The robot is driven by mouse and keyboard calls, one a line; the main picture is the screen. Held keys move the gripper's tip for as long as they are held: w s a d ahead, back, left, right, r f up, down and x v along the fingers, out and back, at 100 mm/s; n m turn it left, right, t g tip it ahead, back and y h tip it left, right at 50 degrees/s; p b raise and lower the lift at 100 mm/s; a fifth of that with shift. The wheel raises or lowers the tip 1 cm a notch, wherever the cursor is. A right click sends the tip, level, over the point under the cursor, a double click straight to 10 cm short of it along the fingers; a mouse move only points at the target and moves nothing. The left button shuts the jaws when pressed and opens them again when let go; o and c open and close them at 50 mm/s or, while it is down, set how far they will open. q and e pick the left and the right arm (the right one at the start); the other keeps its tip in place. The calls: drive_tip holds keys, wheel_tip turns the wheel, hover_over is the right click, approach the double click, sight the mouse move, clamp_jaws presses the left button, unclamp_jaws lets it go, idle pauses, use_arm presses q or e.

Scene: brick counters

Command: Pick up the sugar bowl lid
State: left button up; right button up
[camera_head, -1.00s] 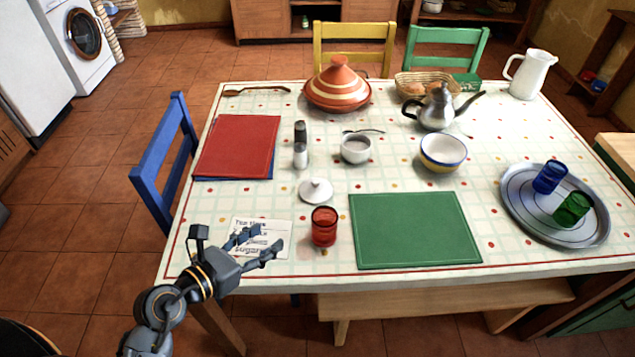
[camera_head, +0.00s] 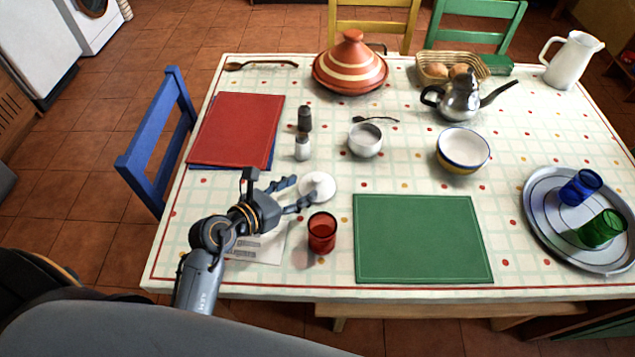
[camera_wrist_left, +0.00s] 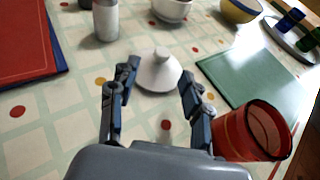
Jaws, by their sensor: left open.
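The white sugar bowl lid (camera_head: 318,186) lies on the tablecloth with its knob up, left of the green placemat. In the left wrist view the lid (camera_wrist_left: 157,70) sits just ahead of and between the fingertips. My left gripper (camera_head: 296,193) is open and empty, its fingers pointing at the lid. In the left wrist view its fingers (camera_wrist_left: 157,88) stand apart on either side of the lid's near edge; I cannot tell whether they touch it. The open white sugar bowl (camera_head: 366,141) stands behind and to the right of the lid. My right gripper is not in view.
A red glass (camera_head: 322,234) stands close to the right finger, in front of the lid. The shakers (camera_head: 303,147) stand behind the lid. A paper (camera_head: 262,246) lies under my left arm.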

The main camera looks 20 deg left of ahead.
sight(314, 182)
use_arm(q)
drive_tip(key=shift+w+d+f, duration=0.25)
drive_tip(key=shift+w, duration=0.35)
drive_tip(key=shift+w+d+f, duration=0.1)
drive_tip(key=shift+w, duration=0.1)
drive_tip(key=x, duration=0.4)
drive_tip(key=shift+d, duration=0.1)
drive_tip(key=shift+w+d+f, duration=0.2)
drive_tip(key=shift+w+f, duration=0.05)
drive_tip(key=shift+w, duration=0.25)
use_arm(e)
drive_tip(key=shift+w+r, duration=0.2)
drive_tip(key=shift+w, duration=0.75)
use_arm(q)
drive_tip(key=shift+c, duration=1.3)
drive_tip(key=shift+s, duration=0.1)
clamp_jaws()
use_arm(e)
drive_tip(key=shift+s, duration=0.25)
